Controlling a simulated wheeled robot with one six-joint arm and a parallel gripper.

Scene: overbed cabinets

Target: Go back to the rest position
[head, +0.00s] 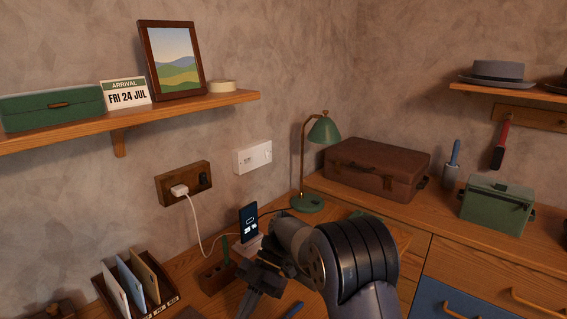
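My gripper (254,300) is low in the centre of the head view, over the wooden desk, with dark fingers pointing down. Its fingertips are near the bottom edge, and I cannot tell whether they are apart or closed. No held object can be made out. My thick grey arm comes in from the bottom right and hides part of the desk. A phone (249,224) with a lit screen stands upright on a pale stand just behind my gripper.
A wooden pen block (216,279) and letter rack (107,290) stand left of my gripper. A white charger (180,190) is plugged into the wall outlet, its cable hanging down. A green lamp (309,203) and brown suitcase (376,172) stand behind. A shelf (190,113) juts out upper left.

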